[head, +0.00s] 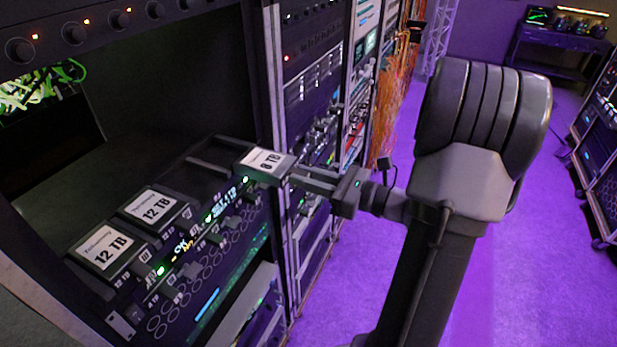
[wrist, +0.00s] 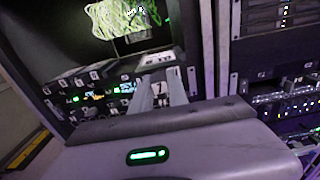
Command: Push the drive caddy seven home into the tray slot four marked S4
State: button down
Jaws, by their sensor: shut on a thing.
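A drive caddy labelled 8 TB (head: 262,163) sits at the right end of the open drive tray (head: 187,162), its front part protruding. My gripper (head: 300,178) is shut on its front end, reaching in from the right. In the wrist view my gripper's two fingers (wrist: 161,88) extend to the caddy (wrist: 157,60). Two caddies labelled 12 TB, one nearer (head: 107,246) and one farther (head: 156,208), lie in the tray's left slots. The S4 mark and the caddy's number are too small to read. How deep the caddy sits is unclear.
The tray lies inside a dark rack bay, with a knobbed panel (head: 75,30) above it. A rack upright (head: 283,140) stands close to the right of the caddy. Other racks with orange cables (head: 392,105) stand beyond. Purple floor (head: 540,270) is open at right.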

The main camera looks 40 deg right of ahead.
aim_at(255, 162)
jog(key=shift+x, duration=1)
jog(key=shift+w, duration=0.1)
dwell(0.3)
jog(key=shift+x, duration=1.4)
jog(key=shift+a, duration=0.1)
jog(key=shift+p+x, duration=0.35)
jog(key=shift+x, duration=2.65)
jog(key=shift+w, duration=0.15)
jog(key=shift+w+a, duration=0.25)
jog(key=shift+w, duration=0.2)
jog(key=c, duration=1.2)
grip_release()
